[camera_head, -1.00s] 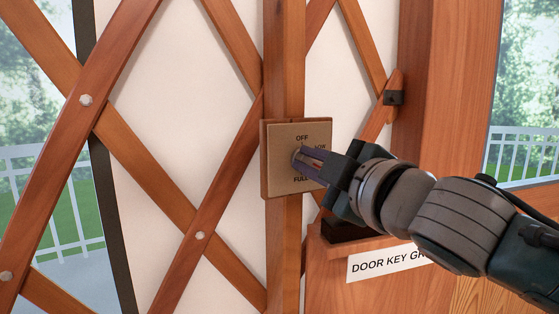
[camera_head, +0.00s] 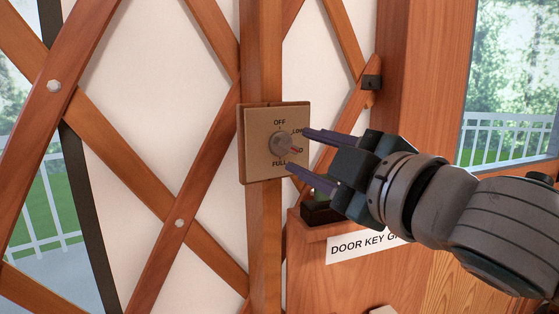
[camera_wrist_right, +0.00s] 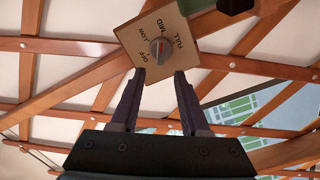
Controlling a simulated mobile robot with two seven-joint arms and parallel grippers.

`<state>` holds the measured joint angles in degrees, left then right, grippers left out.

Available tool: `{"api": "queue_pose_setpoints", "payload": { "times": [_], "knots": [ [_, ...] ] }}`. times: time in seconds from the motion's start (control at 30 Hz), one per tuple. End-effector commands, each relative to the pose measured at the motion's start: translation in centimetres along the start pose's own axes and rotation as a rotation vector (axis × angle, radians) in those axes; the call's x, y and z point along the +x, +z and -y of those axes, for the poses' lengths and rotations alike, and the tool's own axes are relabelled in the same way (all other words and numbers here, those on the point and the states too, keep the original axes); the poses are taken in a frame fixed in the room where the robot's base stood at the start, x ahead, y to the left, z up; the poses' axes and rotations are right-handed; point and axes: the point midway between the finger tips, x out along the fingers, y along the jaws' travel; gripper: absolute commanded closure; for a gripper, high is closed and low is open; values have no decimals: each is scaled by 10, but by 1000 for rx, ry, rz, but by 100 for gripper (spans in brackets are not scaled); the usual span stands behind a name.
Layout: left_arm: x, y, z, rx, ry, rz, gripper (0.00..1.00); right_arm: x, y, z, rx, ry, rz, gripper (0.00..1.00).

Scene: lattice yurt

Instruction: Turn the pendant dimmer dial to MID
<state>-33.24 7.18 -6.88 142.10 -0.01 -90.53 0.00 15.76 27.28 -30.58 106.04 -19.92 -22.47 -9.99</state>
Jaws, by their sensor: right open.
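The pendant dimmer dial (camera_head: 281,143) is a grey round knob on a tan square plate (camera_head: 257,150), fixed to a wooden post. The plate is marked OFF, LOW, MID and FULL. The knob's red mark points right and slightly down, at the partly hidden MID label. My right gripper (camera_head: 297,151) is open, its two purple fingers on the right side of the dial. In the right wrist view the fingertips (camera_wrist_right: 160,73) stand apart just short of the knob (camera_wrist_right: 160,47), with nothing between them. My left gripper is not in view.
Crossed lattice slats (camera_head: 203,187) lie left of the post. A wooden ledge with a DOOR KEY label (camera_head: 362,247) and a dark holder (camera_head: 319,211) sits below my right gripper. A wooden frame and a window (camera_head: 512,80) are at the right.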

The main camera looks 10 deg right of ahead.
Motion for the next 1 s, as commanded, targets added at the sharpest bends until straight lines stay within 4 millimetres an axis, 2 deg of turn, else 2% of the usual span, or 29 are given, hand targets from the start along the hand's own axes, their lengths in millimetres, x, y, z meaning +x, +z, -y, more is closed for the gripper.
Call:
{"api": "queue_pose_setpoints", "payload": {
  "times": [0.1, 0.3, 0.77, 0.87, 0.97, 1.0],
  "knots": [
    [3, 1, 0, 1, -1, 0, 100, -21, 1, 2, 0, -2, 1, 54],
    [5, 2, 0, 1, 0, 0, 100, -41, 1, 1, 0, -1, 1, 54],
    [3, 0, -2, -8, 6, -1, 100, -48, 3, 3, 31, -9, 29, 54],
    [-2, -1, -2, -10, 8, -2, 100, -60, 17, 15, 142, -44, 136, 54],
    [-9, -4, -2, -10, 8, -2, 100, -89, 41, 41, 331, -117, 337, 54],
    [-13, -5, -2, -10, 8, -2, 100, -107, 50, 55, 418, -156, 436, 54]
  ]
}}
